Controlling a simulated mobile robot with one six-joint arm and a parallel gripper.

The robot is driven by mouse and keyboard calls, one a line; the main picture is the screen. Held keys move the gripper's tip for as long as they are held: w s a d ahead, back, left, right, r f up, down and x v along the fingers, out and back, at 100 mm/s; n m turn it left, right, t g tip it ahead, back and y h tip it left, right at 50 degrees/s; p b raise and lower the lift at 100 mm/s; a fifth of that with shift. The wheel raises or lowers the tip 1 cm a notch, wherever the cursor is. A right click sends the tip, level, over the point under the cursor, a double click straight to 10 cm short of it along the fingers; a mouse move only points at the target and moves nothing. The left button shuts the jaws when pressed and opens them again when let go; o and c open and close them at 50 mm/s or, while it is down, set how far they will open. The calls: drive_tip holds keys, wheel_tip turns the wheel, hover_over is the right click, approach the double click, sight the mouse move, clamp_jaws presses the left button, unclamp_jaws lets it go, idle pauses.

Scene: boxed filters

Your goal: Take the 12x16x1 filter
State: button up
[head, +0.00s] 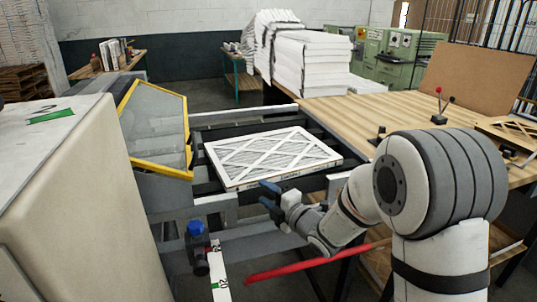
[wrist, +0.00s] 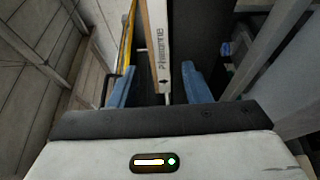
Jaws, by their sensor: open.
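A flat white pleated filter (head: 270,157) with a crossed lattice face lies on a dark frame in the middle of the head view. Its printed edge also shows in the wrist view (wrist: 160,60), running between the blue fingers; I cannot read a size on it. My gripper (head: 268,195) is at the filter's near edge in the head view. In the wrist view my gripper (wrist: 158,88) is open, one finger on each side of that edge, with gaps on both sides. No grip on the filter shows.
A machine guard with a yellow frame (head: 188,140) stands left of the filter. A wooden table (head: 370,112) is on the right, and a stack of white filters (head: 310,65) stands behind. A red bar (head: 310,264) and a blue-capped part (head: 196,229) are in front.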

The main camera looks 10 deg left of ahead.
sight(253, 186)
drive_tip(key=shift+p+x, duration=0.4)
drive_tip(key=shift+x, duration=1.55)
drive_tip(key=shift+s+a+f, duration=0.1)
drive_tip(key=shift+c, duration=0.4)
clamp_jaws()
